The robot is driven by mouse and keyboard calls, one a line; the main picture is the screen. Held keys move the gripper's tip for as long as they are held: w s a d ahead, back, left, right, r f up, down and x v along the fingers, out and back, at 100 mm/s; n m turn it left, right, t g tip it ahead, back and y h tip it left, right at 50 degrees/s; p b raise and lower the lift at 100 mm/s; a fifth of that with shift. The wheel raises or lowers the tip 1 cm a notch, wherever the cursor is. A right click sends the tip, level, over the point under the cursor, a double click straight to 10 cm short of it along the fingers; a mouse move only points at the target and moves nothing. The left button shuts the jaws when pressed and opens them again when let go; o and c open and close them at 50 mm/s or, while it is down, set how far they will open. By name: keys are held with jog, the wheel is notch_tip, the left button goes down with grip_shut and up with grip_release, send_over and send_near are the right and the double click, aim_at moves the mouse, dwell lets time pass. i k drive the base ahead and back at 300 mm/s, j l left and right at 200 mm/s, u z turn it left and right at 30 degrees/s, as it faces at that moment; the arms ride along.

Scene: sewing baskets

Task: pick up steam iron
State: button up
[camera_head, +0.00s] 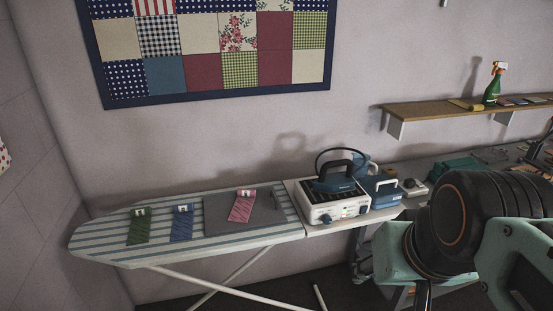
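The steam iron (334,183) is blue with a black handle. It rests on top of a white boxy base unit (322,207) with a dark ribbed top and blue knobs, right of the ironing board's striped part. A dark cord loops above the iron. My arm fills the lower right of the view, to the right of the iron and nearer the camera. My gripper is not visible; I cannot see its fingers.
The striped ironing board (100,238) holds a green, a blue and a pink strip of fabric and a grey mat (222,222). A blue box (381,190) stands close right of the base unit. A wall shelf (430,112) holds a green spray bottle (492,92).

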aim_at(337, 182)
jog(key=z, duration=0.25)
jog(key=i+j+z, duration=0.2)
jog(key=z, duration=0.15)
jog(key=i+j+z, duration=0.15)
jog(key=z, duration=0.25)
jog(key=i+j+z, duration=0.1)
jog(key=j, duration=0.3)
jog(key=i+j+z, duration=0.1)
jog(key=j, duration=1)
jog(key=i+j, duration=0.1)
jog(key=i, duration=0.2)
